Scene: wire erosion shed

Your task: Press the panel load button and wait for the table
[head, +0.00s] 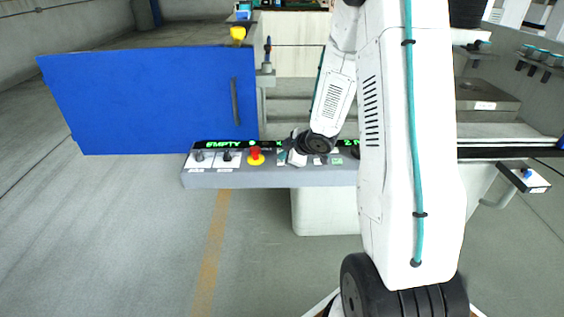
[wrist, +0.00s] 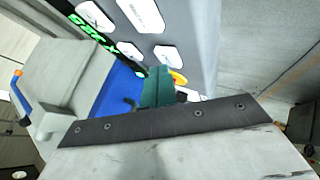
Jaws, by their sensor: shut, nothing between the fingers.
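The grey control panel (head: 272,179) runs across the middle of the head view, with a green-lit display (head: 223,144) reading "EMPTY" at its left. My gripper (head: 284,157) is at the panel face, right of the red stop button (head: 255,153) on its yellow base. In the wrist view the teal fingertips (wrist: 158,88) are together and empty, over or against the panel (wrist: 200,35); contact cannot be told. White label plates (wrist: 143,15) show there beside the green display (wrist: 97,32). The load button cannot be picked out; my gripper and arm hide part of the panel.
A blue door (head: 150,100) with a dark handle stands behind the panel at left. Two dark knobs (head: 227,156) sit on the panel's left end. A metal tank (head: 488,104) is at right. The floor in front at left is clear.

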